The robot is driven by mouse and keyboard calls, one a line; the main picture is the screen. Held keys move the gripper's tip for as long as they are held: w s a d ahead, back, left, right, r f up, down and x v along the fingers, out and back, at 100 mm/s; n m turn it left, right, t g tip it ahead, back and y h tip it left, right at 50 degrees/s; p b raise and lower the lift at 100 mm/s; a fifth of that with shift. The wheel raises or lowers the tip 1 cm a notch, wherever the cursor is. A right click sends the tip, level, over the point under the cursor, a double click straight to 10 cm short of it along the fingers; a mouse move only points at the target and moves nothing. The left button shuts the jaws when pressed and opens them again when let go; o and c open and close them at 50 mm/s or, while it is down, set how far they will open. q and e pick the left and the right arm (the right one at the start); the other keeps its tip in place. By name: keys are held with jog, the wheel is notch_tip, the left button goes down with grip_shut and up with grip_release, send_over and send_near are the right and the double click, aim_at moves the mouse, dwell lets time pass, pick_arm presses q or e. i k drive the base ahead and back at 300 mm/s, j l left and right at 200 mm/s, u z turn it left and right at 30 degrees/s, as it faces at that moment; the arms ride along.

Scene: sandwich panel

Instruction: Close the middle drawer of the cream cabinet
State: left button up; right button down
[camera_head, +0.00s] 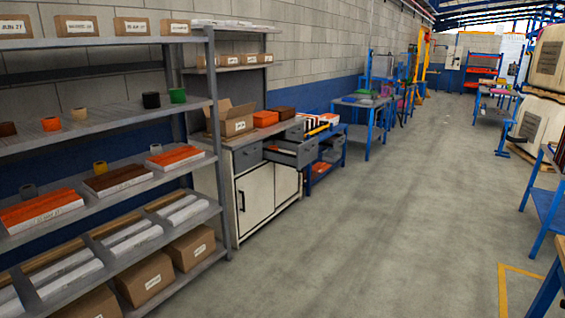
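The cream cabinet (266,202) stands left of the picture's middle, against the wall behind the grey shelving. It has two cream doors with dark handles below and a row of grey drawers under its top. The middle drawer (298,153) is pulled out toward the aisle. The drawer to its left (248,156) looks shut. The drawer at the right end (294,133) is partly hidden and looks shut. Neither of my grippers is in view.
Grey shelving (133,119) with tape rolls and boxes fills the left side, close to the cabinet. An open cardboard box (237,124) sits on the cabinet top. A blue bench (330,160) stands beyond it. The concrete floor (350,235) in front is clear.

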aim_at(287, 148)
jog(key=i, duration=3.45)
